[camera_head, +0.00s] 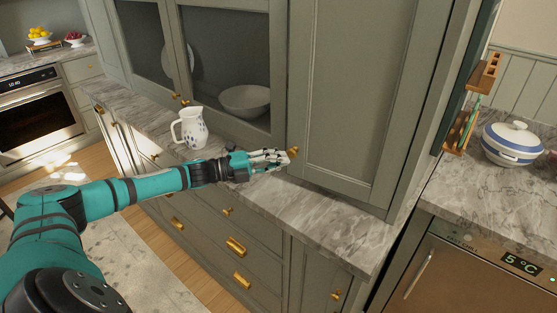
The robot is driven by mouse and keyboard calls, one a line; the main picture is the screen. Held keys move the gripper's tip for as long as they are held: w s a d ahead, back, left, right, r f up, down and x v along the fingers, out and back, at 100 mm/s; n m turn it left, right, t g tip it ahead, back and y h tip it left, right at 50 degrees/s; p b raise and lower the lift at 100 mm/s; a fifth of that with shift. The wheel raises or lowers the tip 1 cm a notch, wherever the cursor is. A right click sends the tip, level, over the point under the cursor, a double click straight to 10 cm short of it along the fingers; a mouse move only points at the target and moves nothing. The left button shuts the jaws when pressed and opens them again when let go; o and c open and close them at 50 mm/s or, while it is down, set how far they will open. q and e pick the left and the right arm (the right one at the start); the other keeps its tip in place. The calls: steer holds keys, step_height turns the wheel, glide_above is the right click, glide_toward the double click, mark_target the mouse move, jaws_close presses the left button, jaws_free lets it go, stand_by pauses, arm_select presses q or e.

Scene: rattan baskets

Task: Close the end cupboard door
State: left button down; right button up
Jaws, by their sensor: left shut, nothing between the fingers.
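The end cupboard door (352,95) is a tall grey-green panel door standing above the marble counter, right of the glass-fronted cupboards. It looks about flush with its frame; I cannot tell whether a small gap is left. Its small brass knob (293,153) is at the lower left edge. My left gripper (280,157) is shut and empty, with its fingertips right beside the knob and the door's lower left corner. I cannot tell whether they touch. My right gripper is out of view.
A white patterned pitcher (192,130) stands on the marble counter (325,222) left of my gripper. A bowl (246,101) sits behind glass. Drawers with brass handles lie below. A blue-striped lidded pot (512,146) is at the right. The counter before the door is clear.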

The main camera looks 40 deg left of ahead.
arm_select(q)
steer(key=w+b, duration=0.1)
steer(key=w, duration=0.1)
steer(key=w+a+b, duration=0.1)
steer(key=w+b, duration=0.1)
steer(key=w, duration=0.1)
steer(key=shift+w+a, duration=0.15)
steer(key=shift+w, duration=0.15)
steer(key=shift+f, duration=0.1)
